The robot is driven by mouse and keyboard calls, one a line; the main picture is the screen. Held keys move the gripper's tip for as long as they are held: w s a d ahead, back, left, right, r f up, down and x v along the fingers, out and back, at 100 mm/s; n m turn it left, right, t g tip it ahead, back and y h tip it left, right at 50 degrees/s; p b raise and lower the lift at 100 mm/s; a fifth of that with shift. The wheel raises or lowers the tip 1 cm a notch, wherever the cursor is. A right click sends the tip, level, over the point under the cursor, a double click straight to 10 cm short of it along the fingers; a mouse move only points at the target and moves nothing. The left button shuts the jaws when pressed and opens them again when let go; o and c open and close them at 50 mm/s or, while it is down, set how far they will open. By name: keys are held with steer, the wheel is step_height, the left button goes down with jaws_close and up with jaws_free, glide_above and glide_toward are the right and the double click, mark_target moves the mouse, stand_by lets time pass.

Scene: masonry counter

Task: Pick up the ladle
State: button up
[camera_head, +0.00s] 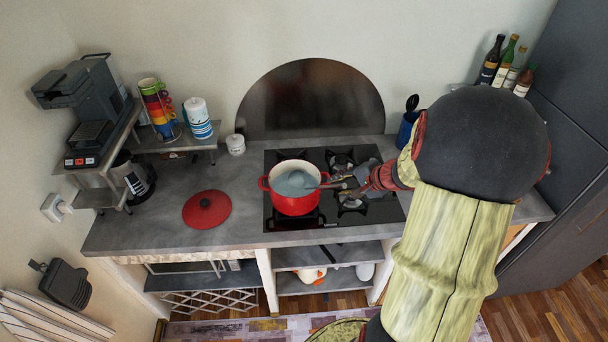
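The grey ladle (296,183) rests with its wide bowl in the red pot (294,205). Its handle runs right over the pot's rim toward my gripper. My gripper (347,186) is over the stove, just right of the pot, with its fingers pointing left at the handle. The fingers are small and dark against the black hob, and the handle's end merges with them. I cannot tell whether they are open or closed on it.
The pot stands on the black gas hob (282,222). A red lid (207,209) lies on the counter (160,222) to the left. A blue utensil holder (407,128) and several bottles (505,65) stand behind my arm. The counter between lid and hob is clear.

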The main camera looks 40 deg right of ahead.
mark_target(331, 187)
steer(key=shift+d+f, duration=0.1)
steer(key=shift+d, duration=0.25)
steer(key=shift+w+f, duration=0.25)
steer(key=shift+f, duration=0.05)
steer(key=p+x, duration=0.1)
steer(key=x, duration=0.6)
steer(key=shift+s+d, duration=0.1)
steer(key=shift+d, duration=0.1)
steer(key=shift+c, duration=0.9)
jaws_close()
